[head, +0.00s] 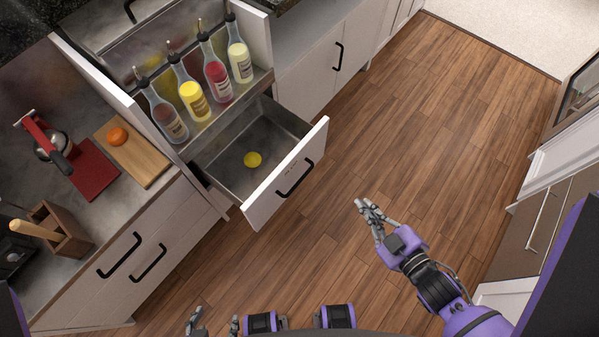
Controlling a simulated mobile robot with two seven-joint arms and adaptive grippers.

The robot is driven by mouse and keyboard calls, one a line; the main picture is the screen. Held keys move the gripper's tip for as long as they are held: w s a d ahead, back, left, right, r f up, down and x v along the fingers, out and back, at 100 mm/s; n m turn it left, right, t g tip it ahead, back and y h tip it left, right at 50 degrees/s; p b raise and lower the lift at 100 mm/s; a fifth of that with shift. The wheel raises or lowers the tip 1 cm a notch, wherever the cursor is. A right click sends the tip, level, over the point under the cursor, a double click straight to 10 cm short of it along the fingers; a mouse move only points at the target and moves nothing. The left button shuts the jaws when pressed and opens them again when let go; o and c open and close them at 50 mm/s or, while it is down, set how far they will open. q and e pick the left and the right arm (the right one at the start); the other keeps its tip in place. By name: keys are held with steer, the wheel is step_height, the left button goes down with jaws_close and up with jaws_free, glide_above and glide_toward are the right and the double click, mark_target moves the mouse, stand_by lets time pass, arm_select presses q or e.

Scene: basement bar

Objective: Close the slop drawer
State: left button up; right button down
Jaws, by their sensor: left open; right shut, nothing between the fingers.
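The slop drawer (319,137) is pulled out from the cabinet below the bottle rack. It has a white front, a black bar handle (295,180) and a grey metal inside.
Several pourer bottles (193,100) stand in a rack behind the drawer. The left counter holds a red-handled juicer (45,138), a cutting board with an orange (117,136), and a wooden box (50,230). Wood floor (420,130) is clear right of the drawer; cabinets (548,215) line the right.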

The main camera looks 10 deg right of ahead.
steer(key=w+a+f+n+g+y+b, duration=0.15)
steer(key=w+n+g+y+b, duration=0.45)
steer(key=n+b, duration=0.6)
steer(key=w+a+f+n+g+y+b, duration=0.1)
steer(key=w+f+n+g+y+b, duration=0.25)
steer(key=n+g+y+b, duration=0.75)
steer(key=w+a+r+n+t+h, duration=0.1)
steer(key=w+a+n+t+h, duration=0.1)
steer(key=a, duration=1)
steer(key=shift+w+a+n+t+h, duration=0.2)
steer(key=shift+w+n+t+h, duration=0.2)
steer(key=shift+w+t+h, duration=0.5)
